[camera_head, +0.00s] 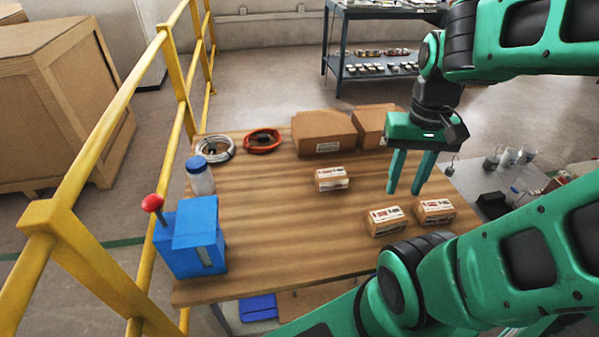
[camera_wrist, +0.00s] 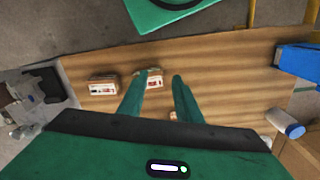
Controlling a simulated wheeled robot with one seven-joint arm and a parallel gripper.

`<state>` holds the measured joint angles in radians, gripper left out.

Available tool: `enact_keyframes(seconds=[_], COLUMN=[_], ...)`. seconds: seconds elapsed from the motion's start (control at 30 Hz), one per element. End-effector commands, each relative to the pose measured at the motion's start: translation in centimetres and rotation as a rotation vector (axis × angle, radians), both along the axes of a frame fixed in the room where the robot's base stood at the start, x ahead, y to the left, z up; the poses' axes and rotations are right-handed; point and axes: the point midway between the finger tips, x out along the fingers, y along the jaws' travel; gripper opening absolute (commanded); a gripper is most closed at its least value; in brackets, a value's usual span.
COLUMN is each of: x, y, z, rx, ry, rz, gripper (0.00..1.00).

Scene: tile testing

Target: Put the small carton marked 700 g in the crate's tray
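Three small cartons with printed labels stand on the wooden table: one near the middle (camera_head: 331,179) and two at the front right, a left one (camera_head: 386,222) and a right one (camera_head: 435,211). The print is too small to tell which is marked 700 g. My gripper (camera_head: 404,190) is open and empty, above the table's right part, fingers pointing down. In the wrist view, one carton (camera_wrist: 103,85) lies left of the fingers, another (camera_wrist: 155,80) shows partly behind the left fingertip, and a third is mostly hidden. I cannot make out the crate's tray.
Two larger cardboard boxes (camera_head: 323,132) stand at the table's back, beside orange (camera_head: 262,140) and grey (camera_head: 216,148) cable coils. A blue box with a red knob (camera_head: 190,238) and a blue-lidded jar (camera_head: 200,177) stand left. A yellow railing (camera_head: 92,263) borders the left side. The table's centre front is clear.

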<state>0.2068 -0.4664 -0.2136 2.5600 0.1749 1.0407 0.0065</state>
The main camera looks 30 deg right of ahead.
Motion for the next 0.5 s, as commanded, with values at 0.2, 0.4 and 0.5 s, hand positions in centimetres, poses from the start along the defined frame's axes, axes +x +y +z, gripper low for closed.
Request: enact_keyframes(seconds=[0.2, 0.4, 0.5], x=[-0.02, 0.00, -0.77], y=[-0.02, -0.01, -0.09], z=[0.00, 0.00, 0.54], rx=[0.000, 0.000, 0.003], ry=[0.000, 0.000, -0.015], rz=[-0.001, 0.000, 0.028], gripper=[0.31, 0.43, 0.67])
